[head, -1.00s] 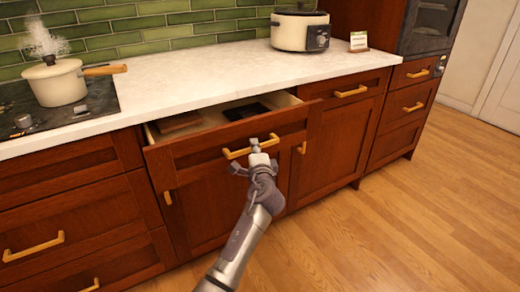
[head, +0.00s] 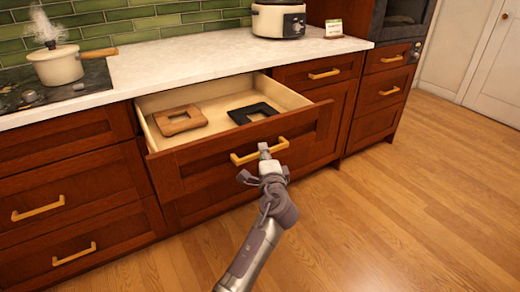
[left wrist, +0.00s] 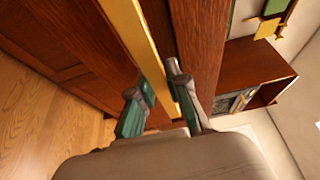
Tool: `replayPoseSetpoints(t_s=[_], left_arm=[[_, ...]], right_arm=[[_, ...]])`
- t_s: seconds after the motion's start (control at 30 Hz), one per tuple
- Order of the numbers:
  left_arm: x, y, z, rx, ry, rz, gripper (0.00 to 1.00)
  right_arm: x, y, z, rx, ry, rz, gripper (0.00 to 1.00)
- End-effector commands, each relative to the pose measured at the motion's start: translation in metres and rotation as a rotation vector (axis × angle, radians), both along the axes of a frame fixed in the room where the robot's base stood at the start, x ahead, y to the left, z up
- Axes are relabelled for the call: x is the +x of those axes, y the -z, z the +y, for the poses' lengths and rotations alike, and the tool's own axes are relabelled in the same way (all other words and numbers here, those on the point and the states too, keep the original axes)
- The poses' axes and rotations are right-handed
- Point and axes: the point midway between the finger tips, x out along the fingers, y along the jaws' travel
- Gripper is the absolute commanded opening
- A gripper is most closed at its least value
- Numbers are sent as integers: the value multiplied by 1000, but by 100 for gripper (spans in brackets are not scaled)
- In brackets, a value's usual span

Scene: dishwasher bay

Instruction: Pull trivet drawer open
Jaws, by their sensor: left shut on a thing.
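The trivet drawer (head: 300,133) stands well open below the white counter, with its pale wooden inside showing. A brown square trivet (head: 181,120) lies at its left and a black square trivet (head: 262,112) lies to the right. My left gripper (head: 264,150) is at the drawer front, shut on the brass handle (head: 243,158) near its middle. In the left wrist view, the brass handle (left wrist: 145,50) runs between the two fingers of my left gripper (left wrist: 160,88). My right gripper is not in view.
A steaming white pot (head: 58,65) stands on the black cooktop at the left. A cooker (head: 278,20) and a small card (head: 333,28) stand on the counter (head: 200,60). The wooden floor (head: 400,220) in front is clear.

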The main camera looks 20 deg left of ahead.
Motion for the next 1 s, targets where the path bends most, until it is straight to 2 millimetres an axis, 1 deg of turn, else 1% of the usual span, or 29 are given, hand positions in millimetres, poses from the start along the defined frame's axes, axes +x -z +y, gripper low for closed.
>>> replayPoseSetpoints(t_s=[0.2,0.53,0.57,0.6,0.7,0.9,1.0], left_arm=[[-4,1,-4,0,0,1,0],[-4,1,-4,0,0,1,0],[-4,1,-4,0,-1,1,20],[-4,1,-4,0,-1,1,27],[-4,0,-4,0,0,1,42],[-4,0,-4,0,0,0,42],[-5,0,-5,0,0,0,42]], right_arm=[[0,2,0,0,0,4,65],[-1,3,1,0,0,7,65],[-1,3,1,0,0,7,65],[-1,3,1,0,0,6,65],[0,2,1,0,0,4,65],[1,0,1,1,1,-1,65],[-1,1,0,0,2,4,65]])
